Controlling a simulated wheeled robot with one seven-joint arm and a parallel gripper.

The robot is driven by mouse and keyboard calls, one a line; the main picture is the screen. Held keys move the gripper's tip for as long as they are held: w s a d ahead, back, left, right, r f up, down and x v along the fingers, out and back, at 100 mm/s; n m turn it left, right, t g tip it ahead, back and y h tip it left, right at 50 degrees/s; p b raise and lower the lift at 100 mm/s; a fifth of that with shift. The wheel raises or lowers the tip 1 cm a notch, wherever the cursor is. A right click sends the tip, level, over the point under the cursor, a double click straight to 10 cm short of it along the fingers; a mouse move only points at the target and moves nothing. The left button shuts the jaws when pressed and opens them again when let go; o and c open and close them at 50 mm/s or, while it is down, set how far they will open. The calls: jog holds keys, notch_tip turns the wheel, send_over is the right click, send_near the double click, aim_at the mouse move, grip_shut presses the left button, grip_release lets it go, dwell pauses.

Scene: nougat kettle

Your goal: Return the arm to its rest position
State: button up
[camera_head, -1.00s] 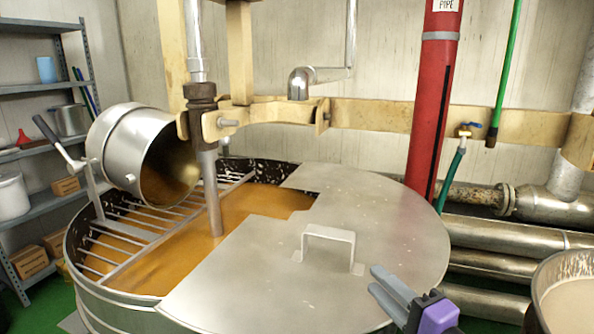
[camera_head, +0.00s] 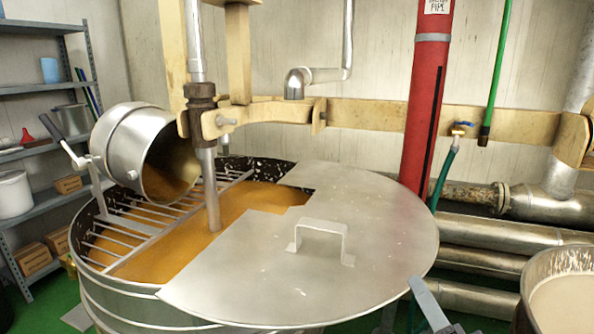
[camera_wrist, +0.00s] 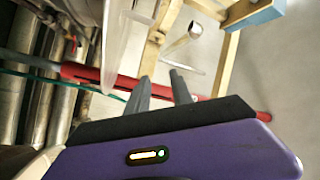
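My gripper (camera_wrist: 159,76) shows in the wrist view as two grey fingers standing apart on a purple and black body. Nothing is between them. In the head view only a grey part of my gripper (camera_head: 430,304) shows at the bottom edge, just beyond the lid's right front rim; the rest is out of frame or hidden. The large round kettle (camera_head: 115,300) holds orange-brown nougat (camera_head: 245,205). Its flat metal lid (camera_head: 375,215) with a raised handle (camera_head: 322,228) covers the right part. The gripper appears clear of the lid.
A red pipe (camera_head: 424,120) and green hose (camera_head: 494,80) stand behind the kettle. Metal pipes (camera_head: 480,232) run along the right wall. A bowl of pale liquid (camera_head: 565,305) stands at front right. A tilted steel pot (camera_head: 130,150) hangs over the grate. Shelves (camera_head: 45,90) are at left.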

jog(key=s+f+n+g+h, duration=0.1)
jog(key=s+f+n, duration=0.2)
jog(key=s, duration=0.9)
jog(key=s+f+n+g+h, duration=0.1)
jog(key=s+f+n+g, duration=0.1)
jog(key=s+f, duration=0.5)
jog(key=s+a+f+n+g, duration=0.1)
jog(key=s+f+n, duration=0.3)
jog(key=s, duration=1.5)
jog(key=shift+f+n+g+h, duration=0.3)
jog(key=shift+f+g+h, duration=0.1)
jog(key=shift+f, duration=0.35)
jog(key=shift+a, duration=0.1)
